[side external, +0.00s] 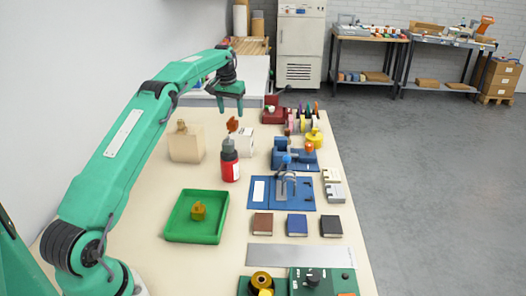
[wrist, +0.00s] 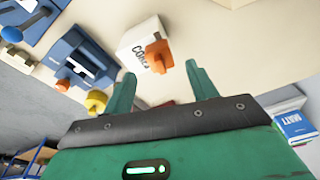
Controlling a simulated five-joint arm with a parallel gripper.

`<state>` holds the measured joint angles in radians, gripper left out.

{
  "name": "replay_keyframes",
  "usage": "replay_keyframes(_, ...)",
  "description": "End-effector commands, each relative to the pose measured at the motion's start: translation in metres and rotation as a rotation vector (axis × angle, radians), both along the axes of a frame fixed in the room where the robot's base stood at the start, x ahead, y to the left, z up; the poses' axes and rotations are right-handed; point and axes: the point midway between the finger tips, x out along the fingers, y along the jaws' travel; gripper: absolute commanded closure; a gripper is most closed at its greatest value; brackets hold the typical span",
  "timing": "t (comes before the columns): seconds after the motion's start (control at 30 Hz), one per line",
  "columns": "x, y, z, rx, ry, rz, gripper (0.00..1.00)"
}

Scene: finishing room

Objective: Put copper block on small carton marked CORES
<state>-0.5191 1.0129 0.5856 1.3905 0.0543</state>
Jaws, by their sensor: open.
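The copper block (side external: 232,124) is at the left end of the top of the small white carton (side external: 245,141). In the wrist view the orange-brown block (wrist: 158,54) overlaps the right side of the carton (wrist: 132,36), whose CORES lettering shows. It appears to rest on the carton near its edge, though the contact is hidden. My gripper (side external: 230,110) is above the block, fingers pointing down. In the wrist view my gripper (wrist: 160,80) has its two fingers spread, with the block beyond their tips and nothing between them.
A red and grey bottle (side external: 230,165) stands in front of the carton, hiding part of it. A tan box (side external: 186,145) is to the left. A green tray (side external: 180,232) holds a brass piece. Blue fixtures (side external: 282,155) and colored spools (side external: 302,122) are to the right.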

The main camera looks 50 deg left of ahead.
Motion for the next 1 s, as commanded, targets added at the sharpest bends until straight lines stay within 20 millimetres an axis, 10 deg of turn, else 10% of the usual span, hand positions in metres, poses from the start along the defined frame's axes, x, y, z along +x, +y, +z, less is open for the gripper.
replay_keyframes(0.4,-0.007,-0.004,0.056,0.0,0.0,0.0,0.43)
replay_keyframes(1.0,-0.009,-0.005,0.066,0.0,0.001,0.0,0.43)
